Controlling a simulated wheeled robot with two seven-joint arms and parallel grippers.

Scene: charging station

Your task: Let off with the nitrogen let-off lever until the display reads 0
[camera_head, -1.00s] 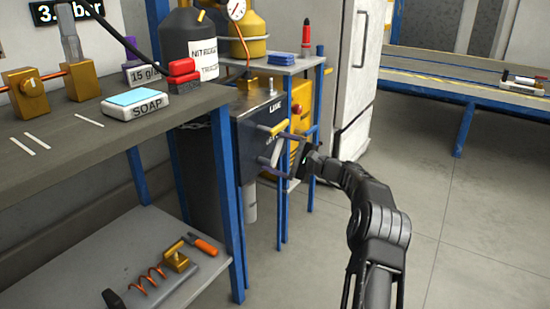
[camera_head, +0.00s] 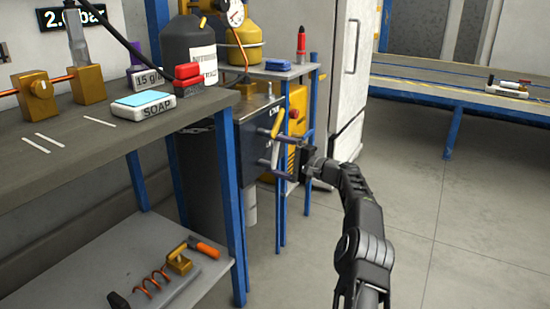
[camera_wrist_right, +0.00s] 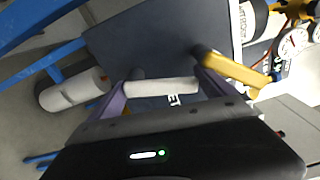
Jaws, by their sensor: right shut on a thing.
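The black display (camera_head: 52,18) at the top left of the head view reads about 2 bar; a grey post partly covers its digits. A dark box (camera_head: 250,140) stands behind the bench, with a yellow handle (camera_head: 276,123) and a pale lever below it. My right gripper (camera_head: 281,156) is at the box's front, its fingers on either side of the pale lever. In the right wrist view the white lever bar (camera_wrist_right: 160,86) lies between the two purple fingers, with the yellow handle (camera_wrist_right: 232,70) to the right. My left gripper is not in view.
Blue posts (camera_head: 229,190) stand close to the dark box. A white cabinet (camera_head: 345,80) is behind my right arm. The floor at right is clear.

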